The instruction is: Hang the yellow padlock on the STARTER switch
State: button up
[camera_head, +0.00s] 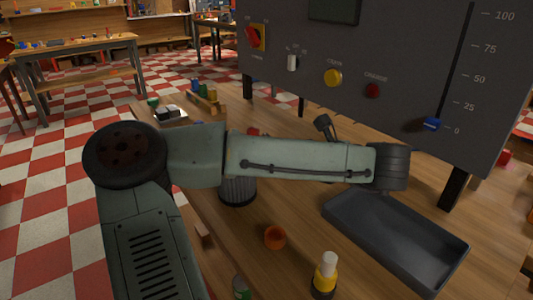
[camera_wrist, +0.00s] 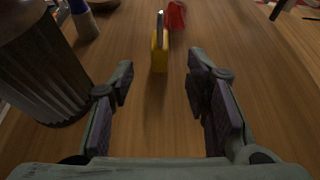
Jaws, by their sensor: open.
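The yellow padlock (camera_wrist: 159,56) stands upright on the wooden table in the wrist view, its grey shackle pointing up and away from me. My gripper (camera_wrist: 160,76) is open and empty, with the padlock just beyond and between its two fingertips, not clamped. In the head view my arm hides the padlock, and I cannot make out the gripper clearly. The dark panel carries a red rotary switch on a yellow plate (camera_head: 255,37), a white switch (camera_head: 292,63), a yellow button (camera_head: 333,78) and a red button (camera_head: 373,90). Their labels are too small to read, so I cannot tell which is STARTER.
A grey ribbed cylinder (camera_wrist: 38,65) stands close left of my gripper. A red object (camera_wrist: 175,16) is just behind the padlock. Bare wood lies right of the padlock.

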jog(key=p+x, duration=0.1)
jog(key=x, duration=0.7)
jog(key=shift+w+a, duration=0.1)
jog(key=shift+w+a+f, duration=0.1)
jog(key=shift+w+f, duration=0.1)
jog(key=shift+w, duration=0.05)
jog(key=shift+w+a+b, duration=0.4)
jog(key=shift+w, duration=0.05)
grip_shut()
